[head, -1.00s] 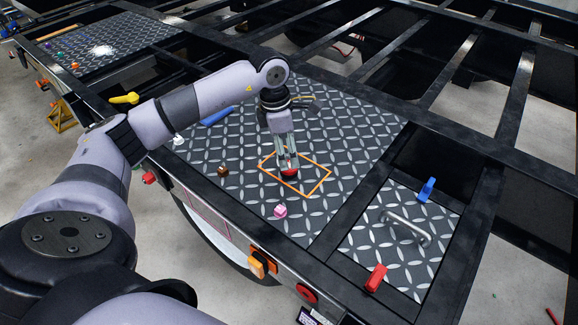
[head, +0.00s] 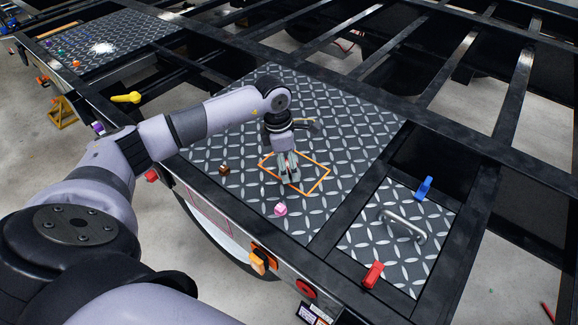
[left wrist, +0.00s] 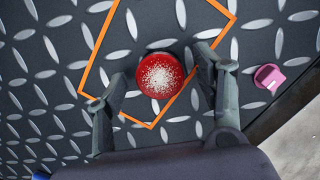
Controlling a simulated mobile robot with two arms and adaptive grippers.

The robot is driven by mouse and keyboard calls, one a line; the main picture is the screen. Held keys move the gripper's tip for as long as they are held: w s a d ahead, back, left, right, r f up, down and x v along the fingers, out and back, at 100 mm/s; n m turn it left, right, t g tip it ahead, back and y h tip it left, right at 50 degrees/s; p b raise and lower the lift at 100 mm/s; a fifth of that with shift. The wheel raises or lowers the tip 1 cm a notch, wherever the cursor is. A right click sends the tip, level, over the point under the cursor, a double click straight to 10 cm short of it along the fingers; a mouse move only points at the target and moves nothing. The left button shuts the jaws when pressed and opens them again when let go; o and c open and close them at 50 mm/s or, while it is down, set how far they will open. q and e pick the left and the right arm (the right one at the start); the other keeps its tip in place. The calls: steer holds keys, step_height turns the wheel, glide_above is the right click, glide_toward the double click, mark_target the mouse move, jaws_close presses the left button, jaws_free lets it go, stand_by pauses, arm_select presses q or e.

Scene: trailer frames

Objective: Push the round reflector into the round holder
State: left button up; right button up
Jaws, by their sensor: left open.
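The round red reflector (left wrist: 160,75) shows in the left wrist view, with a speckled pale patch at its middle. It lies on the diamond plate inside the orange outlined square (head: 322,186). My left gripper (head: 287,176) is open over the square in the head view. In the left wrist view its two fingers (left wrist: 160,97) stand one on each side of the reflector, with gaps between. In the head view the gripper hides the reflector. A round red part (head: 306,289) sits on the side rail; I cannot tell whether it is the round holder. My right gripper is not in view.
A hatch with a metal handle (head: 403,225), a blue clamp (head: 424,188) and a red clamp (head: 372,274) is to the right. An orange lamp (head: 258,263) is on the rail.

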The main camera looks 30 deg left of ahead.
mark_target(288, 165)
arm_select(q)
steer(key=c, duration=1.1)
steer(key=shift+r, duration=0.1)
steer(key=shift+c, duration=0.2)
steer(key=shift+r, duration=0.6)
step_height(288, 165, up, 19)
steer(key=b, duration=0.3)
steer(key=shift+f, duration=0.15)
steer(key=s+d+f+m+g, duration=0.1)
steer(key=s+d+f+m, duration=0.5)
steer(key=m, duration=0.7)
steer(key=s+d+f+m+g+y, duration=0.1)
steer(key=s+d+f+m+g, duration=0.1)
steer(key=s+d+f+m, duration=0.5)
steer(key=s+m, duration=0.2)
steer(key=m, duration=0.4)
steer(key=shift+d, duration=0.35)
